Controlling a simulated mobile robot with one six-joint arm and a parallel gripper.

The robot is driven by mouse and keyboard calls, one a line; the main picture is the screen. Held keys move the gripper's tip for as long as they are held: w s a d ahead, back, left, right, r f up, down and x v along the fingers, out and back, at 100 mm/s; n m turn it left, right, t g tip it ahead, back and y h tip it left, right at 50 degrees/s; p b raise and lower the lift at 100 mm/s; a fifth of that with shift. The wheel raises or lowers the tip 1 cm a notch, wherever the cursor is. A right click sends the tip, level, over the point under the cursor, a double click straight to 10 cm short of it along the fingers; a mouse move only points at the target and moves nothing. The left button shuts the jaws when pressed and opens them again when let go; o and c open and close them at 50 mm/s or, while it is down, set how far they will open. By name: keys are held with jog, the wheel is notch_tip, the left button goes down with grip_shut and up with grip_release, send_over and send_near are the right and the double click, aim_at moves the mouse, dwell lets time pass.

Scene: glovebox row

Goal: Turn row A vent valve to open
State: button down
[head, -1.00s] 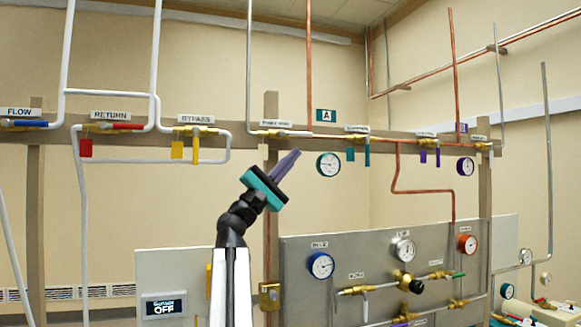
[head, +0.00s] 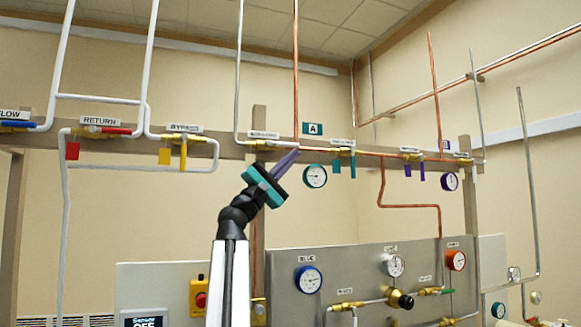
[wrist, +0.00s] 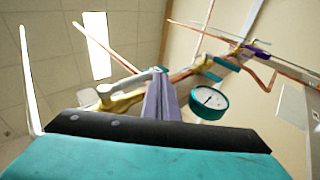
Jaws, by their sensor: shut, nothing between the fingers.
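The teal A sign (head: 312,128) hangs above the pipe run. Below its left side is a brass valve with a pale lever (head: 270,144), lying along the pipe; its label is too small to read. Right of the sign is a valve with a teal lever (head: 352,165) hanging down beside a teal tag. I cannot tell from the labels which is the vent valve. My gripper (head: 287,160) has its purple fingers shut and empty, just below the pale lever in the picture. In the wrist view its fingers (wrist: 160,98) overlap the pale lever (wrist: 140,80); contact is unclear.
A teal-rimmed gauge (head: 315,176) hangs right of my fingers. Purple-handled valves (head: 415,170) are farther right. Yellow (head: 174,152) and red (head: 98,143) valves are left. A grey panel with gauges (head: 345,265) and a red stop button (head: 201,300) are below.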

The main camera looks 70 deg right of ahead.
dwell(0.5)
notch_tip(320, 180, down, 14)
jog(key=s+a+b, duration=0.1)
jog(key=a+b, duration=0.1)
jog(key=b, duration=0.3)
jog(key=shift+s+r, duration=0.15)
jog(key=shift+s, duration=0.25)
jog(key=shift+r, duration=0.1)
dwell(0.7)
